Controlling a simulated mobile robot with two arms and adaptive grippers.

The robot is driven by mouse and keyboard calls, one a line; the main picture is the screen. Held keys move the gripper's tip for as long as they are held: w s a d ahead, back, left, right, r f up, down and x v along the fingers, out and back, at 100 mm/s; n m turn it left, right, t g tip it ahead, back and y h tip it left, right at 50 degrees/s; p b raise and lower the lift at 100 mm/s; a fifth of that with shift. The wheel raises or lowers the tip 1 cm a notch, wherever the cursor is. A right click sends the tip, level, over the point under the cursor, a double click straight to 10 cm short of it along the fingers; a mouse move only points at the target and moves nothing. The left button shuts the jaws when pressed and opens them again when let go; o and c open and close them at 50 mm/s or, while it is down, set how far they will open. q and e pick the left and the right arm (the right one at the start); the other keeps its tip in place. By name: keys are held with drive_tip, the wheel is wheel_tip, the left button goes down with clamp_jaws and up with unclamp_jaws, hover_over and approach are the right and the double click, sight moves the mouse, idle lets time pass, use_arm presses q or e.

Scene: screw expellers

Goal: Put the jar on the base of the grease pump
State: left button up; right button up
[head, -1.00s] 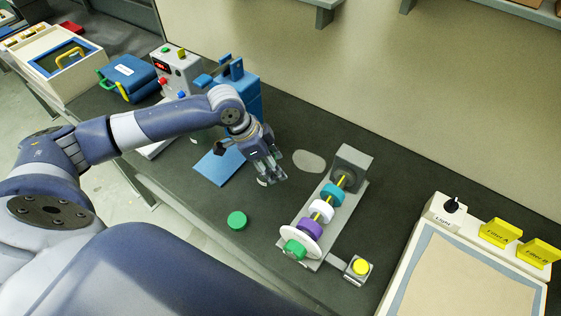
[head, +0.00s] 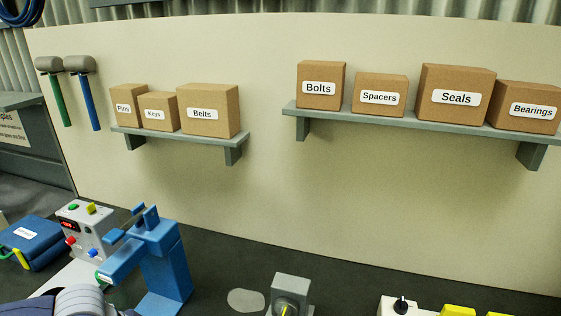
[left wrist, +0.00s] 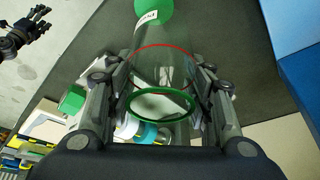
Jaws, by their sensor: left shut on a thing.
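My left gripper (left wrist: 160,100) is shut on the jar (left wrist: 160,72), a clear cylinder with a green rim and a red ring, seen in the left wrist view between the fingers. A green round part (left wrist: 153,10) with a white label below it shows beyond the jar; I cannot tell whether they touch. The blue grease pump (head: 165,265) stands at the lower left of the head view.
A control box (head: 84,230) and a blue case (head: 32,240) stand left of the pump. The screw unit's grey block (head: 291,288) is at the bottom edge. Shelves with labelled boxes (head: 455,92) hang on the wall. Dark bench shows between pump and screw unit.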

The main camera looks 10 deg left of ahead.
use_arm(q)
drive_tip(key=w+d+r+n+t+y+b, duration=0.1)
drive_tip(key=w+d+r+n+y, duration=0.2)
drive_tip(key=w+d+r+n, duration=0.4)
wheel_tip(320, 180, up, 3)
drive_tip(key=w+n, duration=0.2)
drive_tip(key=n, duration=0.1)
drive_tip(key=shift+w+d+t, duration=0.15)
drive_tip(key=shift+d+t, duration=0.05)
drive_tip(key=shift+t, duration=0.1)
